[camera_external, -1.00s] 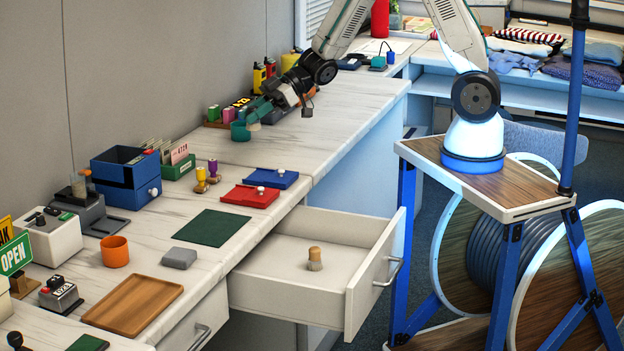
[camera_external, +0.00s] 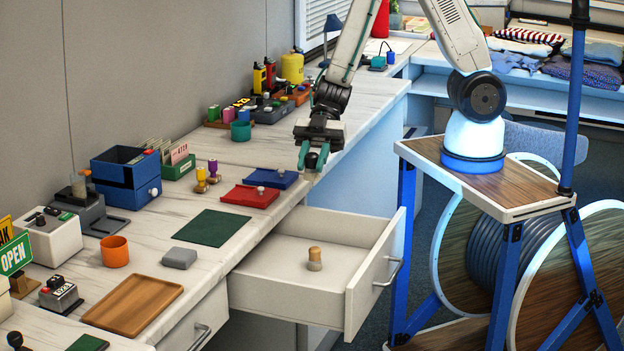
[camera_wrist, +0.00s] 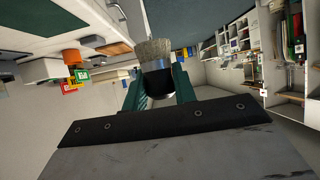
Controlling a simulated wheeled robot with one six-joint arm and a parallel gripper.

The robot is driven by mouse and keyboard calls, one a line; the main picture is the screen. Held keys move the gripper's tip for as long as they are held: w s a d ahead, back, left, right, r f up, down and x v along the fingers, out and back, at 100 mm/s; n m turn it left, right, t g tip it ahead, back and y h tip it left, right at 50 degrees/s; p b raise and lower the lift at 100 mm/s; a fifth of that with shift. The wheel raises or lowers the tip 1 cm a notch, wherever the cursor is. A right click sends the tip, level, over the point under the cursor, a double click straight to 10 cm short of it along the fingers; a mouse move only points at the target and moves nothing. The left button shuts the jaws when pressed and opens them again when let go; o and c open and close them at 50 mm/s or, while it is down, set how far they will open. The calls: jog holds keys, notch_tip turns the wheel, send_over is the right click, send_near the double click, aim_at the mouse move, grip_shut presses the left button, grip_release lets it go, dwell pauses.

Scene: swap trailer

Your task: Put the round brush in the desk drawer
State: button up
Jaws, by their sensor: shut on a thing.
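My gripper (camera_external: 312,158) is above the countertop near its right edge, pointing down, up and behind the open desk drawer. In the wrist view my gripper (camera_wrist: 160,85) is shut on a round brush (camera_wrist: 154,50) with pale bristles and a silver and dark body. In the outside view only a dark rounded part of it shows between the fingers. The desk drawer (camera_external: 352,272) is pulled out. Inside stands a second small brush-like thing (camera_external: 314,255) with a tan top and pale lower part.
A teal cup (camera_external: 240,131) stands at the back of the counter. A green mat (camera_external: 212,227) and an orange cup (camera_external: 115,251) are further left. Much of the drawer floor is clear.

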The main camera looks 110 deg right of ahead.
notch_tip(320, 180, down, 28)
jog(key=shift+f, duration=0.1)
dwell(0.5)
jog(key=o, duration=1)
jog(key=shift+f, duration=0.1)
jog(key=shift+c, duration=0.2)
jog(key=shift+r, duration=0.2)
jog(key=v, duration=0.7)
jog(key=shift+s+d, duration=0.15)
jog(key=shift+d, duration=0.05)
